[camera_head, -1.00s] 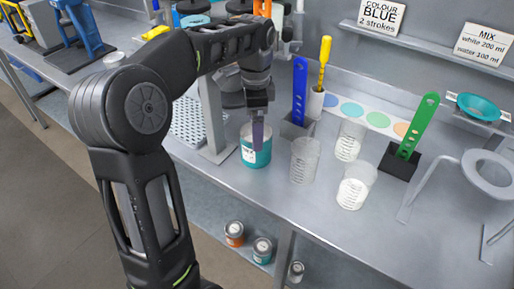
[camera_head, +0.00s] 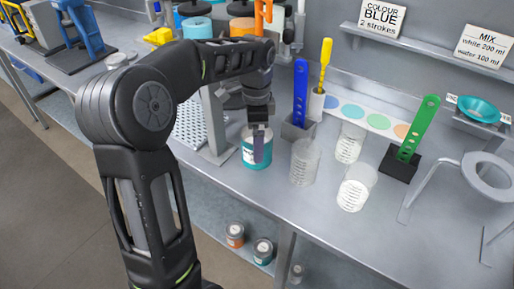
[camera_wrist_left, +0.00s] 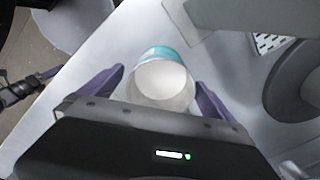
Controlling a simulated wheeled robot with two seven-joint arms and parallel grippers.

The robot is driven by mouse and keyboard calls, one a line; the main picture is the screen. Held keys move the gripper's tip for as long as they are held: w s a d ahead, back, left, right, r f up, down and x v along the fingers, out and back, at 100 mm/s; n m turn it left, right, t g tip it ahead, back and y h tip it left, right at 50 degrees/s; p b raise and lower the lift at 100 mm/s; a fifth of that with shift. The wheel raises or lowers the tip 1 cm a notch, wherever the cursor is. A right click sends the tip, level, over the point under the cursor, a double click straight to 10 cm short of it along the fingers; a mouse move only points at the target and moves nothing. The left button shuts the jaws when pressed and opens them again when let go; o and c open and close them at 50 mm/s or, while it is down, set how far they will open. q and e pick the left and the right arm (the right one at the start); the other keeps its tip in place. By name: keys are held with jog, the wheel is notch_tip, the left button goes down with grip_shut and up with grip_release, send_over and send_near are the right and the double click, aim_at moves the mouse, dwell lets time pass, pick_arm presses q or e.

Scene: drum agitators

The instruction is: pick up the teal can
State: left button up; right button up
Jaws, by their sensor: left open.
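The teal can (camera_head: 250,161) has a white label and stands upright on the metal bench. My left gripper (camera_head: 260,147) is over it, pointing down, and a finger hides part of the can. In the left wrist view the can (camera_wrist_left: 158,52) shows its pale round top between the two spread purple fingers of my left gripper (camera_wrist_left: 158,88). The gripper is open, with one finger on each side of the can. I cannot tell whether either finger touches it. My right gripper is not in view.
Clear beakers (camera_head: 305,161) stand just right of the can, near a blue perforated paddle (camera_head: 300,92). A grey upright post (camera_head: 214,120) stands close on the left. Small cans (camera_head: 235,235) sit on the lower shelf. A green paddle (camera_head: 419,125) stands farther right.

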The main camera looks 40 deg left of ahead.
pick_arm(q)
notch_tip(320, 180, down, 4)
jog(key=shift+a+f+p, duration=0.1)
jog(key=shift+p, duration=0.2)
dwell(0.4)
jog(key=c, duration=1.8)
